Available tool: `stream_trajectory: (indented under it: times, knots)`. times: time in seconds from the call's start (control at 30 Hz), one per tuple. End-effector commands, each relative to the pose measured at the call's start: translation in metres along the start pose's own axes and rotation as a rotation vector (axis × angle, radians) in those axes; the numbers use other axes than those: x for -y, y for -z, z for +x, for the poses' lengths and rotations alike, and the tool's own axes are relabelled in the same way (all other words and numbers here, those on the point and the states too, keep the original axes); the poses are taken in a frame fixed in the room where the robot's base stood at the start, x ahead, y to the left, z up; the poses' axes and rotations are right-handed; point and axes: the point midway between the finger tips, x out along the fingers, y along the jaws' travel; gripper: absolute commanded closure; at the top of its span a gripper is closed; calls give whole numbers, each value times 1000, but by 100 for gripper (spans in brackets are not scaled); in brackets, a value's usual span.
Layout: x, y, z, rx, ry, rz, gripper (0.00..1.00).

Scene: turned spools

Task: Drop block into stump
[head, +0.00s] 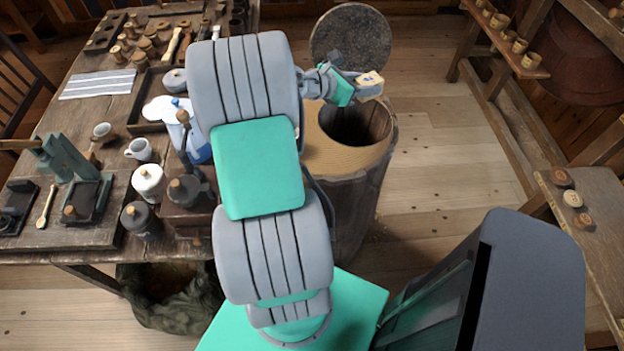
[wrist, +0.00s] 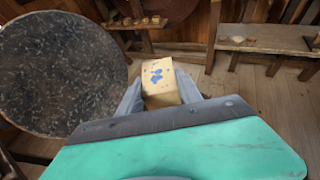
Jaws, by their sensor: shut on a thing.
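The block (head: 370,79) is pale wood with blue marks on its face. It also shows in the wrist view (wrist: 160,80) between the two fingers. My gripper (head: 356,84) is shut on the block and holds it in the air above the far side of the stump. It also shows in the wrist view (wrist: 160,100). The stump (head: 372,165) is a hollow log with a dark round opening and a pale rim. Its lid (head: 350,38) stands raised behind the opening, and it also shows in the wrist view (wrist: 62,75). My arm hides the stump's left part.
A cluttered workbench (head: 75,210) with jars, mugs and tools stands at left. A shelf with small cups (head: 520,50) is at upper right, and a bench with round pieces (head: 590,235) is at right. The floor (head: 445,160) right of the stump is clear.

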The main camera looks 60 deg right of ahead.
Motion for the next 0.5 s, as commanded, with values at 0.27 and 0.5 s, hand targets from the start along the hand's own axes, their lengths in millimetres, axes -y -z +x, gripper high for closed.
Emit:
stream_trajectory:
  times: [0.27, 0.5]
  knots:
    - [1, 48, 20, 1, 1, 2, 100]
    - [0, 60, 25, 1, 0, 2, 100]
